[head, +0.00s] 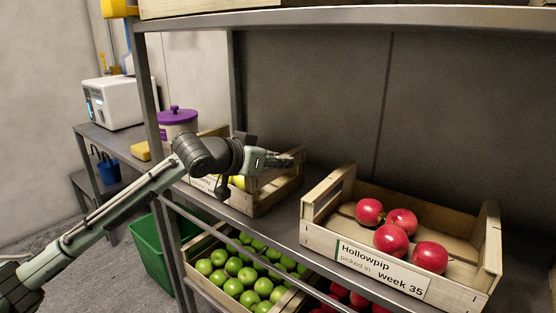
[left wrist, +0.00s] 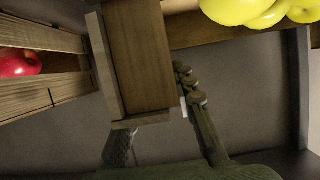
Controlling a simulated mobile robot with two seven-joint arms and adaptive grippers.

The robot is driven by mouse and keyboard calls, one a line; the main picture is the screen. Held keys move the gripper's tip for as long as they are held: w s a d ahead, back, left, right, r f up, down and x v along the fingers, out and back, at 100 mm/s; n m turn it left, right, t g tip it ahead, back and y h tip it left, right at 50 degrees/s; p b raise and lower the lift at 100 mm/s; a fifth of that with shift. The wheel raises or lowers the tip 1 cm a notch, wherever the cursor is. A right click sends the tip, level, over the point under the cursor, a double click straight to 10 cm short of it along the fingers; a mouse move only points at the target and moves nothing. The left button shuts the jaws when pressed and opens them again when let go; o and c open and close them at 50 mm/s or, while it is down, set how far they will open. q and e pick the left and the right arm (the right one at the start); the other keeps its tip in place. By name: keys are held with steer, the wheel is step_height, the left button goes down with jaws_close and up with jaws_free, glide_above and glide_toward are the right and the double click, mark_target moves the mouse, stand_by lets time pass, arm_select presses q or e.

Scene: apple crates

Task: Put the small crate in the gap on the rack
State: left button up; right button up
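A small wooden crate (head: 270,200) with yellow apples stands on the rack's middle shelf, left of the Hollowpip crate. My left arm hides part of it. My left gripper (head: 272,160) is at its upper right part. In the left wrist view, the fingers of my left gripper (left wrist: 160,110) are spread apart. A wooden end board (left wrist: 140,55) lies ahead of them and covers one fingertip; contact cannot be told. Yellow apples (left wrist: 250,10) show at the upper right there. A narrow stretch of bare shelf separates the two crates. My right gripper is not in view.
The Hollowpip crate (head: 320,243) holds several red apples. Green apples (head: 240,275) lie in a crate below. The rack's left post (head: 150,95) and upper shelf edge (head: 340,17) bound the space. A side table (head: 120,145) stands at left.

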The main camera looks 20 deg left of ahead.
arm_select(q)
steer(key=shift+o, duration=0.7)
steer(key=v, duration=1.2)
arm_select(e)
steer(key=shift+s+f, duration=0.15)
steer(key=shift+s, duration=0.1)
